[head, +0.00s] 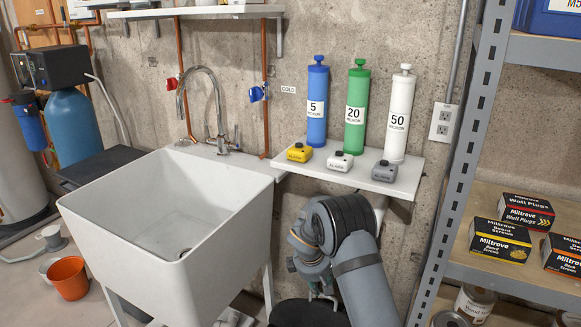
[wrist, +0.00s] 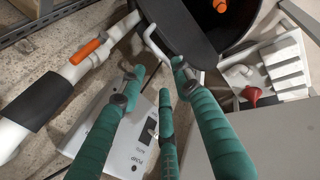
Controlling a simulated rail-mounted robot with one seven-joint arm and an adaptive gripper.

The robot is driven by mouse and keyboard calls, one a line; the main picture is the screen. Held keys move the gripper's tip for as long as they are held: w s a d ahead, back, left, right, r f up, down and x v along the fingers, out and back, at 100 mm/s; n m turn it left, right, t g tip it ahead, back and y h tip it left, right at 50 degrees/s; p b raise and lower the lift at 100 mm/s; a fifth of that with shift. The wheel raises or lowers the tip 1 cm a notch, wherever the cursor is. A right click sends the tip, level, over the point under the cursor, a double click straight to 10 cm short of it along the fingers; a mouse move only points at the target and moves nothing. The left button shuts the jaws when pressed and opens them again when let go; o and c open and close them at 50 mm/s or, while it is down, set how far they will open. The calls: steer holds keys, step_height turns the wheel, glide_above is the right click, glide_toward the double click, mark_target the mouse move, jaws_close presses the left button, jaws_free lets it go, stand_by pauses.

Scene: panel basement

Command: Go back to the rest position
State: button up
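My gripper (wrist: 160,78) has teal fingers. In the wrist view they stand apart, with no object seen clamped between them, so it looks open and empty. A white bent handle or hook (wrist: 153,48) shows just beyond the fingertips; I cannot tell if they touch it. In the head view my arm is bent low in front of the shelf with the filter cartridges, right of the sink. The gripper end there is mostly hidden by my own arm.
Head view: a white sink (head: 140,245) and a shelf (head: 400,187) with blue, green and white cartridges stand close to the arm; a metal rack (head: 468,150) is on the right. Wrist view: a white pipe with an orange lever (wrist: 84,52), a black container (wrist: 180,28) and a labelled white box (wrist: 135,145).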

steer(key=x, duration=1.1)
steer(key=shift+f, duration=0.25)
steer(key=shift+s+a, duration=0.1)
steer(key=shift+s+r, duration=0.1)
